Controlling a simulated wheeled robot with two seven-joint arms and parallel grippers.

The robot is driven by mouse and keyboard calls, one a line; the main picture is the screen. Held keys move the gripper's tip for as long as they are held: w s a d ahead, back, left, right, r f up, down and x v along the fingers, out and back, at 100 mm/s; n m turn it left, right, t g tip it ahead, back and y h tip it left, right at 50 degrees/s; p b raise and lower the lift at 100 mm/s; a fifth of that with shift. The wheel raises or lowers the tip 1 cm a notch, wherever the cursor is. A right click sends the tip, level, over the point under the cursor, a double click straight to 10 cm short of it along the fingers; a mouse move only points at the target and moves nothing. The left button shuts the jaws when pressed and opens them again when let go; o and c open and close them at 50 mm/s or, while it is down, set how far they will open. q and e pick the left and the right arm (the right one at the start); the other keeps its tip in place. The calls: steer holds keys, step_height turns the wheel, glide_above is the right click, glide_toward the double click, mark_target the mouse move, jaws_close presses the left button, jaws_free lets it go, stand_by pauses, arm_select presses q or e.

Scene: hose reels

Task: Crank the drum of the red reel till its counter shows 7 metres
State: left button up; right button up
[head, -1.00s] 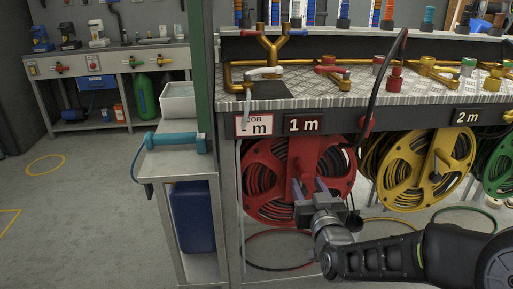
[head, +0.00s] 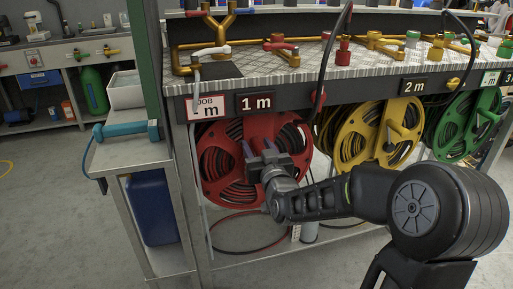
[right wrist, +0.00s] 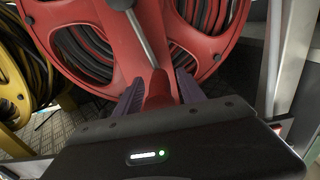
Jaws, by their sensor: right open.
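The red reel (head: 224,185) hangs under the bench's front edge, with dark hose wound on its drum. The sign above it (head: 256,103) reads 1 m. My right gripper (head: 252,150) is in front of the reel's face. In the right wrist view, its two purple fingers (right wrist: 160,95) stand apart on either side of the reel's red crank grip (right wrist: 158,90). A grey metal rod (right wrist: 138,38) runs to the grip. I cannot tell whether the fingers touch the grip. My left gripper is not in view.
A yellow reel (head: 350,150) and a green reel (head: 457,140) hang to the right. A small side table (head: 118,160) with a teal-handled tool (head: 125,131) stands at the left. A job card (head: 207,108) hangs beside the sign. Open floor lies at left.

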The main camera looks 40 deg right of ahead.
steer(key=shift+w+d, duration=0.15)
steer(key=shift+w, duration=0.2)
steer(key=shift+c, duration=0.5)
jaws_close()
stand_by(0.8)
